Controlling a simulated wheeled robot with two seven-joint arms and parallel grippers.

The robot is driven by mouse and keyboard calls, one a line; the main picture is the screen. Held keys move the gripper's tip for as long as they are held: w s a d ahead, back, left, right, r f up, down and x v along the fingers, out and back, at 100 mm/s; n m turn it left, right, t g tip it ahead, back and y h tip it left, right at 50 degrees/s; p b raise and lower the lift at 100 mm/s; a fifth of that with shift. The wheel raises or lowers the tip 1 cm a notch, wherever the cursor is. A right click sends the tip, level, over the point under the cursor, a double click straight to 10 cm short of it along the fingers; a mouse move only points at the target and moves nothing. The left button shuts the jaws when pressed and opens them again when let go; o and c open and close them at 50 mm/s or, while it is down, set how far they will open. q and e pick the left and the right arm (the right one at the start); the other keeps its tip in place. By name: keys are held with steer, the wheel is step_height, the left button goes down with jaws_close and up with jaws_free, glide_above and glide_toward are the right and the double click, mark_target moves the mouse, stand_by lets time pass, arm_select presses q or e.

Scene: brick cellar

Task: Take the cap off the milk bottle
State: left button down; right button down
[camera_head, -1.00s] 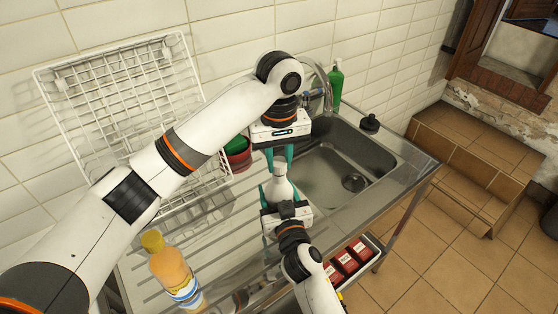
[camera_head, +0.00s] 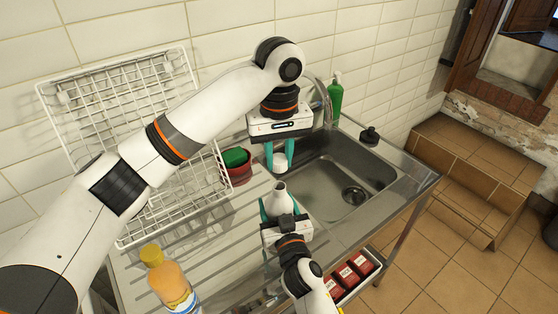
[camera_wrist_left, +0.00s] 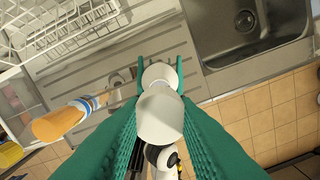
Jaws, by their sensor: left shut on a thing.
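The white milk bottle (camera_head: 278,203) stands upright on the steel drainboard, left of the sink basin. My right gripper (camera_head: 279,207) is shut around its body from the near side. The bottle's narrow top is bare. My left gripper (camera_head: 280,156) is shut on the white cap (camera_head: 280,164) and holds it above and apart from the bottle. In the left wrist view, the cap (camera_wrist_left: 160,118) sits between the green fingers, and the bottle (camera_wrist_left: 159,74) shows beyond it. The cap's inside is hidden.
An orange-filled bottle (camera_head: 170,280) stands at the front left. A white wire rack (camera_head: 128,118) and a red pot (camera_head: 239,171) with a green thing in it are at the back left. The sink basin (camera_head: 335,178), tap (camera_head: 324,100) and green dispenser (camera_head: 335,103) are to the right.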

steer(key=shift+c, duration=1.6)
jaws_free()
steer(key=shift+s, duration=0.1)
